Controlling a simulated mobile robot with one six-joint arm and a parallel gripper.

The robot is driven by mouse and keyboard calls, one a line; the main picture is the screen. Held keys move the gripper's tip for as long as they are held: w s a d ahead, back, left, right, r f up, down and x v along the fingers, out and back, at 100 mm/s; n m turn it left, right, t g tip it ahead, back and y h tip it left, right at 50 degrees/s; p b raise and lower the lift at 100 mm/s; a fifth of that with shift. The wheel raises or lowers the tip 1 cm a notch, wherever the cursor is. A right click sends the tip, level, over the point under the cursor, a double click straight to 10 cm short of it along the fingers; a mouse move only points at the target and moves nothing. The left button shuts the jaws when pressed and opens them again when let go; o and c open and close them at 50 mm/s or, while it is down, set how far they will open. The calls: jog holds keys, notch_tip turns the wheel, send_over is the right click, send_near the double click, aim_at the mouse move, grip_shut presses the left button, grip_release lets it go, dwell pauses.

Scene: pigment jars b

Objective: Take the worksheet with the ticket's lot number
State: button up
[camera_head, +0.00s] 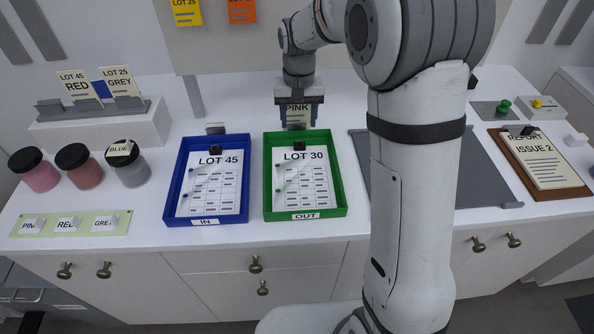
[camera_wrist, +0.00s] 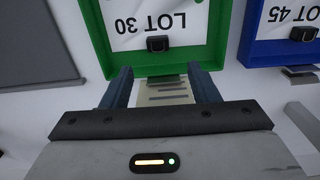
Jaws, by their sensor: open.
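The LOT 45 worksheet (camera_head: 214,182) lies in the blue tray (camera_head: 176,200) marked IN. The LOT 30 worksheet (camera_head: 306,180) lies in the green tray (camera_head: 268,200) marked OUT. Each sheet has a small black clip at its top edge. My gripper (camera_head: 299,112) is open just behind the green tray. A cream card reading PINK (camera_head: 297,107) shows at my gripper; the wrist view shows the card (camera_wrist: 166,92) between the two open fingers (camera_wrist: 161,88). Any lot number on it is hidden.
Cards LOT 45 RED (camera_head: 77,85) and LOT 25 GREY (camera_head: 122,83) stand on a white block at left. Three jars (camera_head: 83,168) and a green label strip (camera_head: 70,223) are at left. A REPORT ISSUE 2 clipboard (camera_head: 543,160) lies at right.

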aim_at(300, 143)
jog(key=f, duration=0.4)
jog(key=f+p, duration=0.1)
jog(key=f, duration=0.2)
jog(key=shift+s+d, duration=0.15)
jog(key=shift+s, duration=0.15)
jog(key=shift+c, duration=0.4)
jog(key=c, duration=1)
jog(key=shift+o, duration=0.2)
jog(key=shift+r, duration=0.1)
